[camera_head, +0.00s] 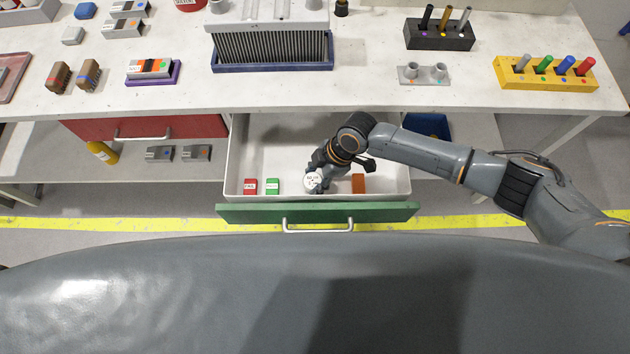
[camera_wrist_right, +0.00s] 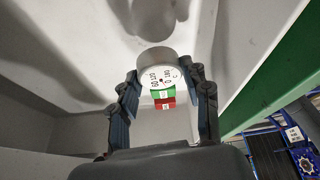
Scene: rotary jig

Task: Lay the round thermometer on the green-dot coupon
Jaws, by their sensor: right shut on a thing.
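The round thermometer (camera_head: 313,180) has a white dial and is in the open drawer, at the tip of my right gripper (camera_head: 314,177). In the right wrist view, my right gripper (camera_wrist_right: 166,88) has its two fingers on either side of the thermometer (camera_wrist_right: 158,76), shut on its rim, with the dial facing the camera. On the bench at the left, an orange and grey block (camera_head: 148,68) with a small green mark sits in a purple tray (camera_head: 154,80). I cannot tell whether it is the green-dot coupon. My left gripper is not in view.
The drawer (camera_head: 230,165) with a green front (camera_head: 318,213) also holds a red block (camera_head: 250,185), a green block (camera_head: 272,186) and a brown block (camera_head: 358,183). A finned radiator (camera_head: 270,48) stands on the bench above. The bench's front strip is mostly clear.

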